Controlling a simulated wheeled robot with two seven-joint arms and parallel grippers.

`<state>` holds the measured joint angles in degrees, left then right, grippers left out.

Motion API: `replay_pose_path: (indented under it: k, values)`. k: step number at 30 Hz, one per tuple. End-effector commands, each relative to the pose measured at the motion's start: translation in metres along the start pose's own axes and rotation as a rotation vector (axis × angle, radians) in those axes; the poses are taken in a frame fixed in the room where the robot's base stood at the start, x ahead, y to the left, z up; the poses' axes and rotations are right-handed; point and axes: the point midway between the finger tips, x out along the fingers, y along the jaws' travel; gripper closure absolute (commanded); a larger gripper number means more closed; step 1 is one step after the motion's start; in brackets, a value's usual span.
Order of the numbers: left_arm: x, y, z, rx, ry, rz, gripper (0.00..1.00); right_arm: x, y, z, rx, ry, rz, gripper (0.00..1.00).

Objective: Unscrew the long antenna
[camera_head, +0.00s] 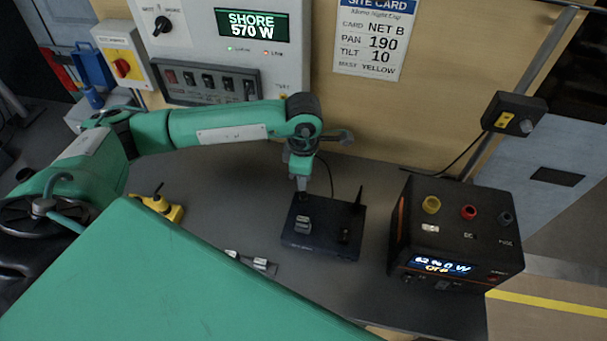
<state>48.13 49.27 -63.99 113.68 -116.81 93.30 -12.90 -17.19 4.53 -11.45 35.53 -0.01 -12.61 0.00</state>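A flat dark box (322,246) lies on the grey bench in the head view. A short black antenna (357,201) stands up at its back right corner. My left gripper (301,184) points down at the box's back left corner. Its fingers are small and dark here, and I cannot tell whether they are closed on an antenna. No long antenna shows clearly; the gripper may hide it. A grey fitting (303,224) sits on top of the box. My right gripper is not in view.
A black power unit (455,240) with coloured sockets stands right of the box. A yellow device (160,207) and small metal parts (250,261) lie to the left. Switch panels (212,84) line the wall behind. A thin dark cable (329,172) runs behind the gripper.

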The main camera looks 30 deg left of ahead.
Motion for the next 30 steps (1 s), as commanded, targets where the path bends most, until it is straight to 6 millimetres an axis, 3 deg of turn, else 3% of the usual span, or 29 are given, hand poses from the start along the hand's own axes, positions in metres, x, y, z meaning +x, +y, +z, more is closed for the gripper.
replay_pose_path:
  k: [30]
  values:
    - [0.002, 0.000, 0.000, 0.292, 0.000, 0.001, 0.74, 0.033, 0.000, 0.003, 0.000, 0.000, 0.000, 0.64]
